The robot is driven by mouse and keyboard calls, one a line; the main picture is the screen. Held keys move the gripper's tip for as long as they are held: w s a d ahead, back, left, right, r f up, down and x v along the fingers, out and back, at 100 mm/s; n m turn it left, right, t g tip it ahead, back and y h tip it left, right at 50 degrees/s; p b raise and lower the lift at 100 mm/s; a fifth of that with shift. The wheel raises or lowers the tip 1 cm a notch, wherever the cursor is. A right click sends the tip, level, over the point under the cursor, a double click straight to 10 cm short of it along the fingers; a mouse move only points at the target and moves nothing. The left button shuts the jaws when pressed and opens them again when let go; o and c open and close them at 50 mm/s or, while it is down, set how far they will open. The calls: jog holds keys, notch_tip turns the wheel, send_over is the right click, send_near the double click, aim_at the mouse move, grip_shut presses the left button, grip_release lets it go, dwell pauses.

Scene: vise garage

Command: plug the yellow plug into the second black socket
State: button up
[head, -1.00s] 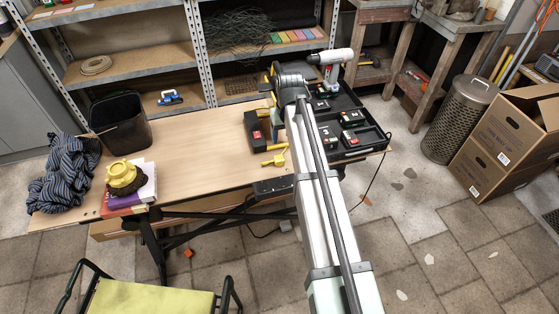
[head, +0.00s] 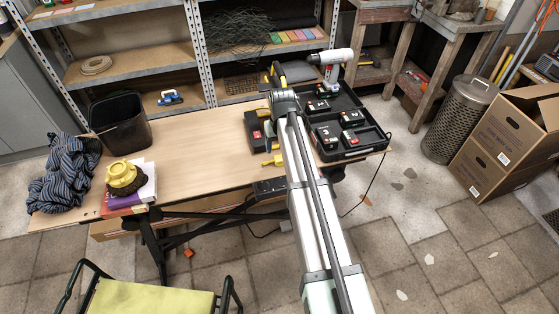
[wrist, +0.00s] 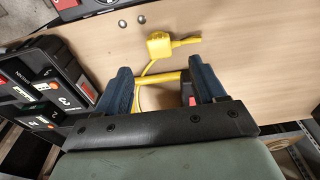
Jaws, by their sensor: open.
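The yellow plug (wrist: 160,46) lies flat on the bench, just ahead of my gripper in the wrist view, with a stub pointing right. A yellow cord curves from it to a yellow bar (wrist: 162,77) between the fingers. In the head view the plug (head: 267,162) is partly hidden by my arm. My gripper (wrist: 160,78) is open, its two dark blue fingers apart, with no grip on the plug. A black socket strip (head: 270,187) sits at the bench's front edge; part of it shows in the wrist view (wrist: 88,9). I cannot tell the second socket apart.
A black tray (head: 355,153) with battery packs stands to the right of the plug. A black block with red (head: 252,130) is behind the plug. The bench middle is clear.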

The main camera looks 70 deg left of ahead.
aim_at(280, 158)
jog(key=shift+a+f, duration=0.15)
jog(key=shift+f, duration=1.15)
jog(key=shift+a+f, duration=0.2)
jog(key=shift+f, duration=2.4)
jog(key=c, duration=1)
jog(key=shift+r, duration=0.15)
notch_tip(280, 158, up, 10)
